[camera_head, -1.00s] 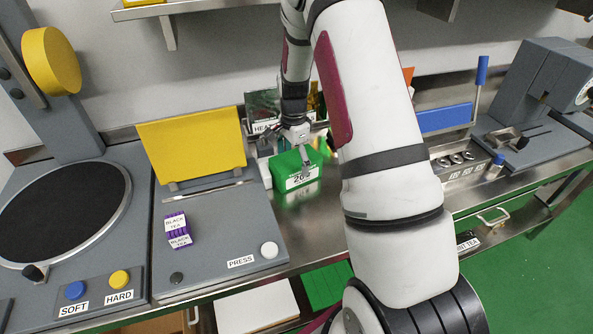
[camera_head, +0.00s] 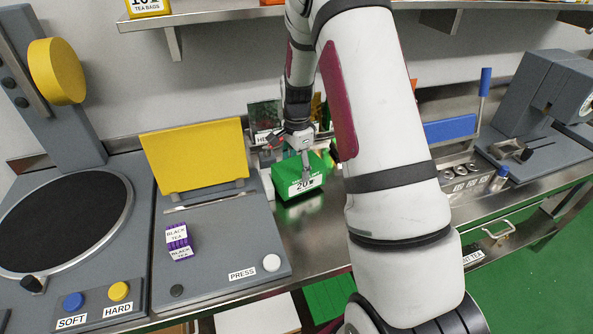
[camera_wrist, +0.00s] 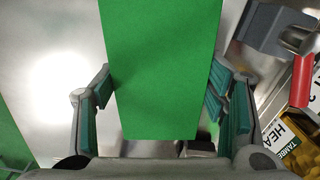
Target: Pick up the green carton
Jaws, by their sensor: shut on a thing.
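The green carton (camera_head: 285,184) has a white label reading 20 and is at the back of the metal counter, right of the grey press station. My gripper (camera_head: 298,158) reaches down over it from above and is shut on it. In the wrist view the carton (camera_wrist: 160,60) fills the middle as a plain green face, with a finger of my gripper (camera_wrist: 160,85) on each side. The carton's reflection shows on the shiny counter below it. I cannot tell whether its underside is clear of the counter.
A yellow panel (camera_head: 195,157) and the press station (camera_head: 215,235) stand to the left. A purple black-tea box (camera_head: 178,242) lies on that station. A rack with a label (camera_head: 265,138) stands close behind the carton. My arm covers much of the counter's middle.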

